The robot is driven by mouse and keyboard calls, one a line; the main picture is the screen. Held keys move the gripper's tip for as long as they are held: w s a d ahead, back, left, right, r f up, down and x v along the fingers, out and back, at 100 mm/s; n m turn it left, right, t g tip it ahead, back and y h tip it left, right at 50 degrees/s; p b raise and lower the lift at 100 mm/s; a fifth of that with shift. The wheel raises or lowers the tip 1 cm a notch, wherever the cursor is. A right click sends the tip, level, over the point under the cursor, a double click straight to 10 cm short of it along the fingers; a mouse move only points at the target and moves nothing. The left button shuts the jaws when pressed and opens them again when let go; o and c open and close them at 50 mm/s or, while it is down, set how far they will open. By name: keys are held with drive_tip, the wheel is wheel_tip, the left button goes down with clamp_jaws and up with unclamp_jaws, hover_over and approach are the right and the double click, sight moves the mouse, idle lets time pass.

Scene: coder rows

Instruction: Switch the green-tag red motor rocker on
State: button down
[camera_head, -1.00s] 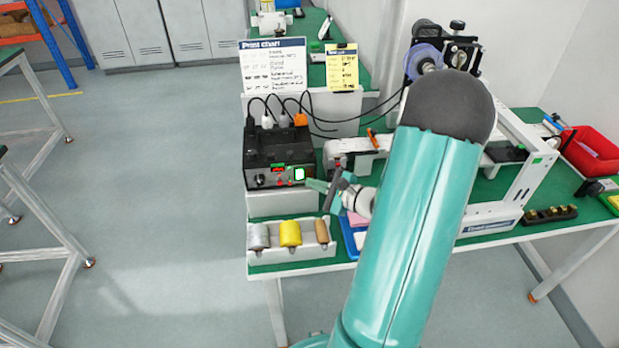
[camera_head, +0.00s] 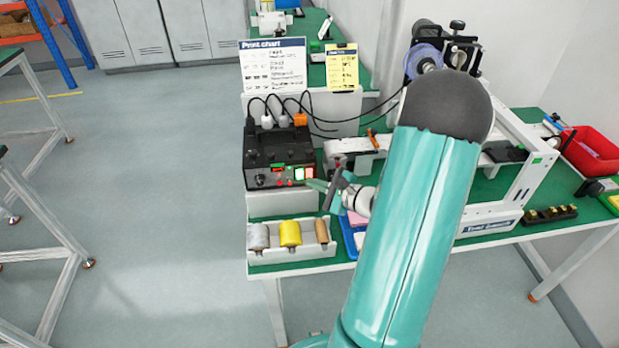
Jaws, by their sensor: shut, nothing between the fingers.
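The black control box (camera_head: 279,158) stands on a white block at the left end of the green bench. Its front panel has a knob (camera_head: 260,180), small red parts (camera_head: 279,182) and two bright green-edged lit patches (camera_head: 299,174) at the right. The green-tag red motor rocker is too small to pick out for certain. My arm hides part of the bench to the right.
A tray of grey, yellow and brown rolls (camera_head: 290,235) sits below the box. Cables and plugs (camera_head: 283,120) rise behind it. A white-framed machine (camera_head: 525,180) and a red bin (camera_head: 592,155) stand right.

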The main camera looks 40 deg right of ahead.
drive_tip(key=shift+s+a+r, duration=0.1)
drive_tip(key=shift+s+a, duration=0.2)
drive_tip(key=shift+s, duration=0.15)
drive_tip(key=shift+s+a+r, duration=0.2)
drive_tip(key=shift+s+a, duration=0.5)
drive_tip(key=shift+s, duration=0.35)
drive_tip(key=shift+s+a+r, duration=0.2)
drive_tip(key=shift+s+a, duration=0.5)
drive_tip(key=shift+s, duration=0.3)
